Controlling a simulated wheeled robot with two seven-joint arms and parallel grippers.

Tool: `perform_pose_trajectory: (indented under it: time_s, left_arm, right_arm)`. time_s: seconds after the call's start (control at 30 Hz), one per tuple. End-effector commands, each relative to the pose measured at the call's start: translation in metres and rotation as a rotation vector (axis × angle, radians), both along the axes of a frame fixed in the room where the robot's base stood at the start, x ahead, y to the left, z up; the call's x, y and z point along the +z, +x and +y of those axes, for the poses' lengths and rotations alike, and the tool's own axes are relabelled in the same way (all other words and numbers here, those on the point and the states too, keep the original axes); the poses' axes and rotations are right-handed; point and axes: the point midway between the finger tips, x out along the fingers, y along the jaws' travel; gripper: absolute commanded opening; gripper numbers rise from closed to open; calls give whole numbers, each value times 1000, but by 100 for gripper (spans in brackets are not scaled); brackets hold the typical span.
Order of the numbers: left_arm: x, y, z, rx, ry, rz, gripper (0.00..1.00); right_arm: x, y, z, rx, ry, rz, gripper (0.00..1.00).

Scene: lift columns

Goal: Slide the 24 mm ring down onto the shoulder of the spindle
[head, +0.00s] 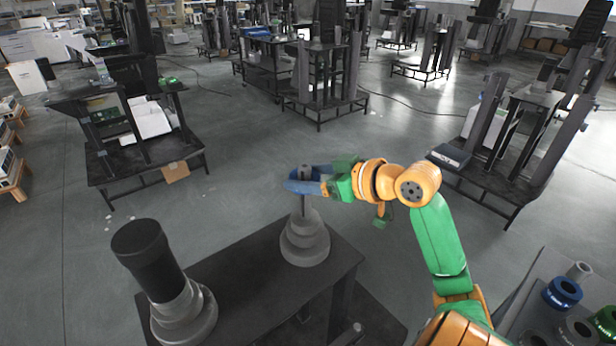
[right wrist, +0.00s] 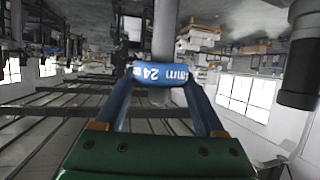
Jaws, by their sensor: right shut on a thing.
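The blue ring marked "24 mm" (right wrist: 158,73) is between the blue fingertips of my right gripper (head: 305,183), which is shut on it. The gripper is at the upper end of the grey spindle (head: 304,243), well above its wide stepped base. In the right wrist view the spindle's thin post (right wrist: 165,35) runs up to the ring. A grey tip shows among the blue fingers in the head view. The fingers hide much of the ring there, so I cannot tell whether it is around the post or beside it. My left gripper is not in view.
A black-topped column (head: 150,262) stands left of the spindle on the same dark table (head: 248,285). At the lower right, a rack holds another blue ring (head: 563,291) and a green one (head: 606,320). Similar workstations stand farther back, with open floor between.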

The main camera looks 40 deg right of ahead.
Motion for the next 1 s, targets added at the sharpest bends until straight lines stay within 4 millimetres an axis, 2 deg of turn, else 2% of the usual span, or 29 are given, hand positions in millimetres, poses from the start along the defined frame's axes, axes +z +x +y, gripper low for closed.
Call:
perform_pose_trajectory:
  time_s: [0.03,0.23,1.0]
  left_arm:
    - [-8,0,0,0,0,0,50]
    - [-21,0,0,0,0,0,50]
    - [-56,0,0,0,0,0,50]
  right_arm:
    - [-7,0,0,0,0,-1,8]
    - [-19,0,0,0,0,-1,8]
    - [-72,0,0,0,1,0,8]
